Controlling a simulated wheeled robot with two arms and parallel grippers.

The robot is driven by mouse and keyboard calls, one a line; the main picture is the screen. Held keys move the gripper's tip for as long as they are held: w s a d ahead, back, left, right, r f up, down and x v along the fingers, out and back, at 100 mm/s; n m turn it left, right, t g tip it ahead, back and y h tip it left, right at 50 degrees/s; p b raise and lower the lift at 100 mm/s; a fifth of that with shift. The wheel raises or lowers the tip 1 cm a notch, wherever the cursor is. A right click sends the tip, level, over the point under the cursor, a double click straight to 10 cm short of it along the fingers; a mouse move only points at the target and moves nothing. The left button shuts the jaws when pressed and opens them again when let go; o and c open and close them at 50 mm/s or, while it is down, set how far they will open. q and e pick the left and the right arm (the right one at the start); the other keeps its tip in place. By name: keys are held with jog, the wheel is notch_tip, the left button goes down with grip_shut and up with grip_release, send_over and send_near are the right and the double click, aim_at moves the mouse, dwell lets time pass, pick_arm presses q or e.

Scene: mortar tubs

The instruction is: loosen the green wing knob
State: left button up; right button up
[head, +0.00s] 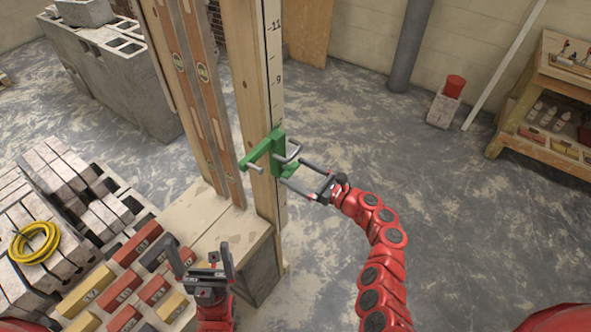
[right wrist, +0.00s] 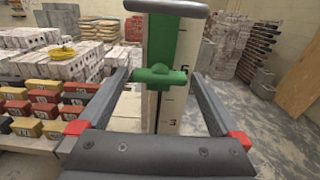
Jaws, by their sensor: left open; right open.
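A green clamp (head: 268,150) with grey bars is fixed on an upright wooden post with a number scale. Its green wing knob (right wrist: 158,77) faces the right wrist camera, with its wings spread roughly sideways. My right gripper (head: 291,171) is open at the clamp's right side. In the right wrist view its two fingers (right wrist: 159,74) reach forward on either side of the knob, with a narrow gap at each wing; I cannot see any contact. My left gripper (head: 198,246) is open and empty, low in front of the post, over the bricks' right end.
The wooden post (head: 244,60) stands on a pale block, with spirit levels (head: 203,75) on its left. Bricks (head: 122,287) and a yellow coil (head: 34,242) lie at lower left. A wooden shelf (head: 548,90) stands far right. The floor right of my right arm is clear.

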jog(key=shift+w+a, duration=0.25)
jog(key=shift+a, duration=0.1)
jog(key=c, duration=1.1)
jog(key=shift+s+a+f+n+b, duration=0.1)
jog(key=shift+n+b, duration=4.4)
jog(key=shift+b, duration=1.05)
jog(key=shift+f+n+b, duration=0.1)
jog(key=shift+n+b, duration=4.4)
jog(key=shift+b, duration=1)
jog(key=shift+r, duration=0.1)
